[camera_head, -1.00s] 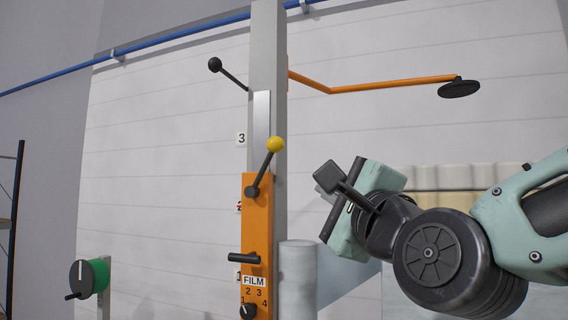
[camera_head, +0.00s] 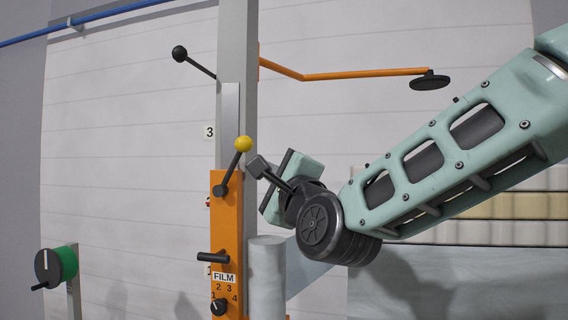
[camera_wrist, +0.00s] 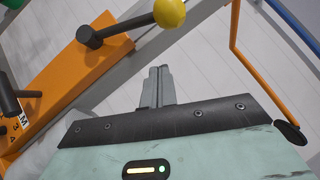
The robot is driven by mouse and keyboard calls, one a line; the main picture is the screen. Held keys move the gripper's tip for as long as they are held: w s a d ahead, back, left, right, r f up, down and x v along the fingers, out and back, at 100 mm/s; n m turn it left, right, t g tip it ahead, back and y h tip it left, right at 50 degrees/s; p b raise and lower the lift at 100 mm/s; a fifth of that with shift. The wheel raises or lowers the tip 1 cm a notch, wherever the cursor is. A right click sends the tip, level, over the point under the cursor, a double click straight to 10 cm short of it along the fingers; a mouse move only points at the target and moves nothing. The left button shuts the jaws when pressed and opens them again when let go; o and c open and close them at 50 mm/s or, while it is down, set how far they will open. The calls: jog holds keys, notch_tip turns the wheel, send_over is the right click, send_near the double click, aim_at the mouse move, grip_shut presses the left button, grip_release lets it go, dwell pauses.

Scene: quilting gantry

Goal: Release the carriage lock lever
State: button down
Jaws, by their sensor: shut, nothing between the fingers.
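A lever with a yellow ball knob (camera_head: 243,144) stands tilted up and right on the orange carriage (camera_head: 226,244), which sits on a grey upright column. In the wrist view the yellow knob (camera_wrist: 170,12) is at the top edge, and its lever's dark pivot (camera_wrist: 90,37) is at upper left. My gripper (camera_wrist: 159,72) is shut and empty, its fingertips below the knob in that view and apart from the lever. Which lever is the carriage lock is not labelled.
A black-ball lever (camera_head: 180,53) juts left higher on the column. A black handle (camera_head: 211,257) and the FILM dial (camera_head: 218,307) are lower on the carriage. An orange bar (camera_head: 345,74) with a black disc reaches right above my arm. A green spool (camera_head: 57,266) stands at left.

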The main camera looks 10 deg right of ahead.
aim_at(232, 165)
jog(key=shift+s+a+r+p, duration=0.15)
jog(key=shift+a+r+p, duration=0.15)
jog(key=shift+a, duration=0.3)
jog(key=shift+s+a+r+p, duration=0.2)
jog(key=shift+a+p, duration=0.15)
jog(key=shift+a, duration=0.2)
jog(key=shift+s+a+r+p, duration=0.15)
jog(key=shift+a+r+p, duration=0.15)
jog(key=shift+a, duration=0.3)
